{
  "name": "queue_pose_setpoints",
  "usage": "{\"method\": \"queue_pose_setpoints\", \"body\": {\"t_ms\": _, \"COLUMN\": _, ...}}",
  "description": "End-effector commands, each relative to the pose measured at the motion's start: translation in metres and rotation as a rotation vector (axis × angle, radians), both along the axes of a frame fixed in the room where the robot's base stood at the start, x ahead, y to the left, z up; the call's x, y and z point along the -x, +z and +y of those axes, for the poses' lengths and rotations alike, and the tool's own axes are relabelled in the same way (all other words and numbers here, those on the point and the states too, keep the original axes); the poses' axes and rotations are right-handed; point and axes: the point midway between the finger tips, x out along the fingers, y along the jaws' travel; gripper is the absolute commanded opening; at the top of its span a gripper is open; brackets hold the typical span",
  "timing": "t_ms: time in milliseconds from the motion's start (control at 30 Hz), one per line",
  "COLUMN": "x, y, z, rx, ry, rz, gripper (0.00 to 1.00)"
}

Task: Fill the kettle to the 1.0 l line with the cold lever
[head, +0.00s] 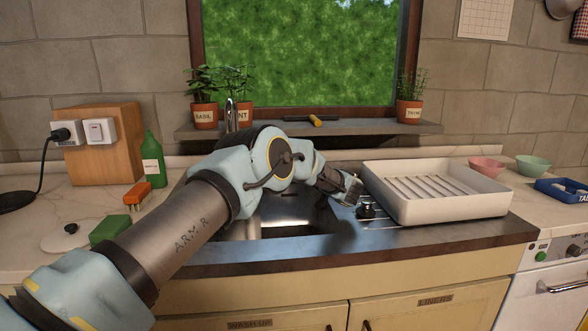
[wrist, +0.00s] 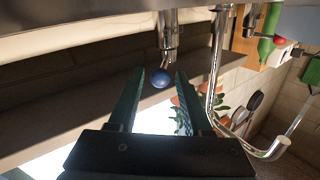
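The blue knob (wrist: 160,78) of the cold lever shows in the wrist view at the end of a chrome stem (wrist: 168,35). It appears between the fingertips of my gripper (wrist: 160,76), with a visible gap on both sides; the fingers are open and hold nothing. I cannot tell how deep the knob sits between them. The chrome tap spout (wrist: 217,60) runs beside it; part of the tap (head: 231,115) shows in the head view. My arm covers much of the sink (head: 290,207). I cannot make out the kettle; a white lid with a black knob (head: 70,229) lies on the left counter.
A white drying rack (head: 440,208) stands right of the sink. A green bottle (head: 152,160), a brush (head: 137,195) and a green sponge (head: 110,231) are on the left. Potted herbs (head: 205,115) line the sill. A black round base with a cord (head: 17,201) sits far left.

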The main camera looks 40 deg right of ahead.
Motion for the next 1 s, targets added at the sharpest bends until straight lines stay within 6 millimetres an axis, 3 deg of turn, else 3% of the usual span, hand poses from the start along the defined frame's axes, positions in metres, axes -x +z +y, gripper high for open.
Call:
{"method": "queue_pose_setpoints", "body": {"t_ms": 433, "x": 0.0, "y": 0.009, "z": 0.0, "rx": 0.003, "ry": 0.0, "rz": -0.001, "gripper": 0.6}}
{"method": "queue_pose_setpoints", "body": {"t_ms": 800, "x": 0.0, "y": 0.074, "z": 0.0, "rx": 0.004, "ry": 0.001, "rz": -0.002, "gripper": 0.6}}
{"method": "queue_pose_setpoints", "body": {"t_ms": 1000, "x": 0.0, "y": 0.096, "z": 0.0, "rx": 0.002, "ry": 0.001, "rz": -0.001, "gripper": 0.6}}
